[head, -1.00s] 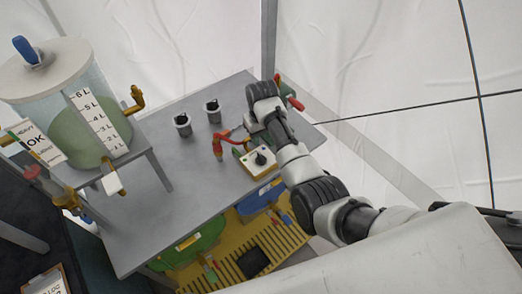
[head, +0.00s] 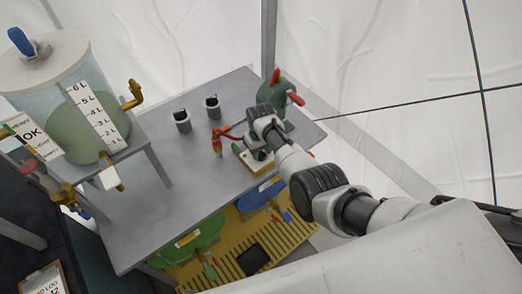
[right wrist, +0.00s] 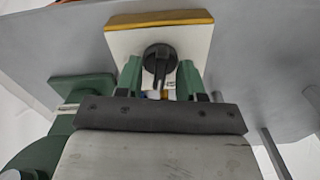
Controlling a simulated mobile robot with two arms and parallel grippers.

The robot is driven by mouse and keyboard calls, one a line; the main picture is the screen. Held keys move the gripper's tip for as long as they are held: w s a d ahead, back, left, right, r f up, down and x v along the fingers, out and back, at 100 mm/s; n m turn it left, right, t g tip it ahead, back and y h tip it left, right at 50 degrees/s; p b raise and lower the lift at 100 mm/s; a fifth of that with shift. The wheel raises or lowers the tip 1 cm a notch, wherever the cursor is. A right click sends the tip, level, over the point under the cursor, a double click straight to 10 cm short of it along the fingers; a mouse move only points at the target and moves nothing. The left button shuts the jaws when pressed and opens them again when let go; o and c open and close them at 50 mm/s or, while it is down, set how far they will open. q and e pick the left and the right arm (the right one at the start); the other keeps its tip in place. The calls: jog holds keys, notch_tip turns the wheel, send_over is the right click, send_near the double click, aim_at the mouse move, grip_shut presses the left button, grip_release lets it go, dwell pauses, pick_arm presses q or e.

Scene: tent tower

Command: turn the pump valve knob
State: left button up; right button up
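The pump valve knob is a black pointer knob (right wrist: 160,60) on a white box with a yellow edge (right wrist: 118,42) in the right wrist view. In the head view the box (head: 250,166) stands on the grey table, and my right gripper partly hides it and the knob. My right gripper (right wrist: 159,76) has its two green fingers apart, one on each side of the knob, with small gaps between fingers and knob. In the head view its wrist comes in from the right over the box. My left gripper is not in view.
A green pump body (head: 276,94) with red handles stands just behind my right wrist. A red-and-yellow tap piece (head: 217,142) and two small dark-filled cups (head: 183,121) are to the left. A clear tank (head: 62,100) stands far left. The table's (head: 150,225) front left is bare.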

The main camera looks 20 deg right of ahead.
grip_shut()
jog(key=shift+m, duration=0.4)
jog(key=m+p, duration=0.1)
jog(key=m, duration=0.3)
jog(key=shift+m, duration=0.4)
jog(key=m, duration=0.6)
dwell(0.5)
